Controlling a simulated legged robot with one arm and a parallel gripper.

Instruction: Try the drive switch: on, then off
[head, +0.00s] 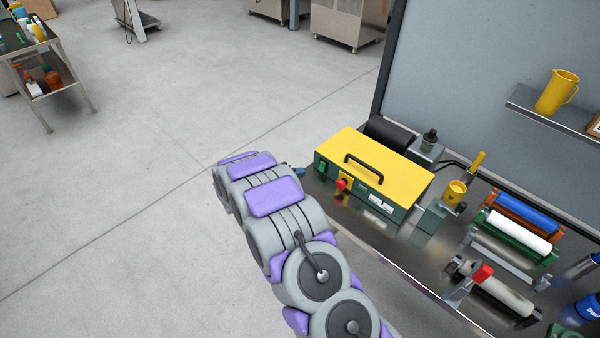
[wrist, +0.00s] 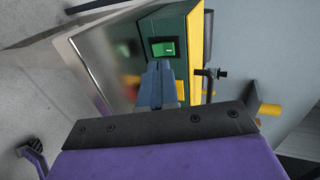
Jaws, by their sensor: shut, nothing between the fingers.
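A dark green drive box with a yellow lid (head: 375,158) and a black handle stands on the steel bench. A green rocker switch (head: 322,167) sits at the left end of its front panel. I take it for the drive switch. In the wrist view this switch (wrist: 163,48) shows lit green in a dark frame, just beyond my fingertips. My gripper (wrist: 160,66) is shut and empty, pointing at the panel just below the switch in that picture. I cannot tell whether it touches. In the head view my arm mostly hides the gripper (head: 298,172).
A red knob on a yellow plate (head: 342,184) and white-faced fittings (head: 381,204) share the front panel. Rollers in coloured frames (head: 520,232) and a yellow-handled tool (head: 476,163) stand to the right on the bench (head: 400,245).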

